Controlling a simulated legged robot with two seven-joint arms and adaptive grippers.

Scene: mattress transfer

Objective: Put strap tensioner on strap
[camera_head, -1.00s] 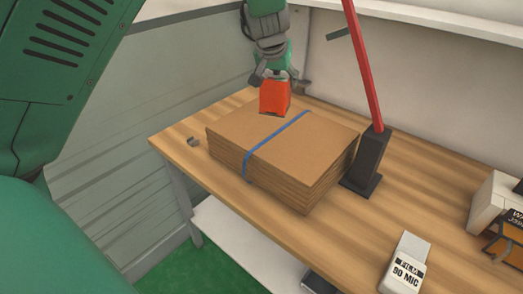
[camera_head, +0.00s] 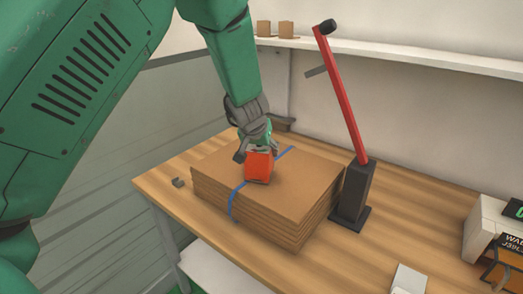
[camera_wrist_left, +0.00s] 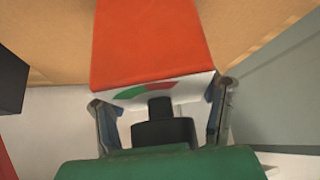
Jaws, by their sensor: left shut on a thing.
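The strap tensioner (camera_head: 259,167) is an orange-red block held by my left gripper (camera_head: 257,150). It is over the top of the cardboard stack, in front of the middle of the blue strap (camera_head: 234,203); whether it touches the strap cannot be told. The strap runs across the stack of brown cardboard sheets (camera_head: 305,181) and down its front side. In the left wrist view the tensioner (camera_wrist_left: 150,45) sits between the two fingers, with a white end bearing a green and red dial. My right gripper is not in view.
A black stand (camera_head: 352,195) with a long red lever (camera_head: 342,95) is just right of the stack. A white box (camera_head: 487,222) stands at the right. A shelf (camera_head: 420,58) runs along the back wall.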

